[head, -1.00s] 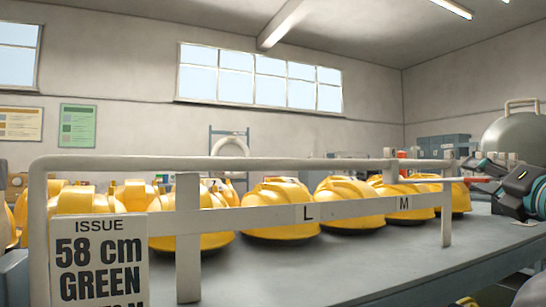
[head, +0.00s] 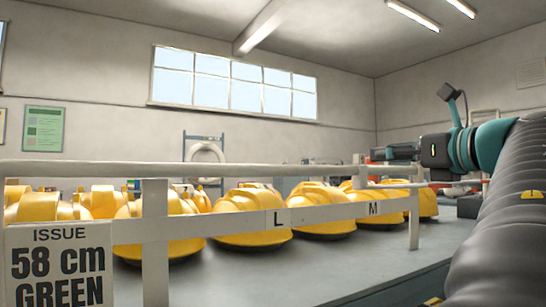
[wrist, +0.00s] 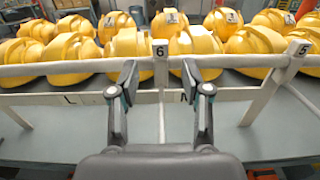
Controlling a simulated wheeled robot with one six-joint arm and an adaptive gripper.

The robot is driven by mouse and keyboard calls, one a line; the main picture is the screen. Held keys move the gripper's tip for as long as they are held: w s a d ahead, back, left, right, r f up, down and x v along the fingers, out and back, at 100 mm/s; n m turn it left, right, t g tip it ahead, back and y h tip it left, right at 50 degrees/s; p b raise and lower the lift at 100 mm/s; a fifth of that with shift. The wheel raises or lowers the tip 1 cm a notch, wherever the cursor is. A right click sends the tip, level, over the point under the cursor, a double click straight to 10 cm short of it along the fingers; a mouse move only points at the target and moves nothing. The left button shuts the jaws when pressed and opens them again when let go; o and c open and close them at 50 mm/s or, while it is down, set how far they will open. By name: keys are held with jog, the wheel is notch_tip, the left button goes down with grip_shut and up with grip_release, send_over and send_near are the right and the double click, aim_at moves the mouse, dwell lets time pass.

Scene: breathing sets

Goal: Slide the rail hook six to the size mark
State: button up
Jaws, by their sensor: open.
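The hook with the "6" tag (wrist: 160,50) is on the white rail (wrist: 85,69) in the wrist view, with a pale upright strip below it. My gripper (wrist: 159,72) is open, its two fingers on either side of this strip, with a gap on both sides. A small pale tag also shows on the rail in the head view (head: 360,170); its number cannot be read there. The lower white strip carries the size marks L (head: 278,222) and M (head: 373,208). In the wrist view a letter just right of hook six is partly hidden by the right finger.
Several yellow helmets (head: 252,218) stand in rows on the grey table behind the rail. A tag "5" (wrist: 303,48) is at the rail's right end, above a white leg. A sign (head: 58,262) at left reads "ISSUE 58 cm GREEN".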

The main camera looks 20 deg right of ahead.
aim_at(363, 157)
jog(key=w, duration=0.8)
jog(key=shift+a+p, duration=0.3)
jog(key=shift+p, duration=0.1)
grip_shut()
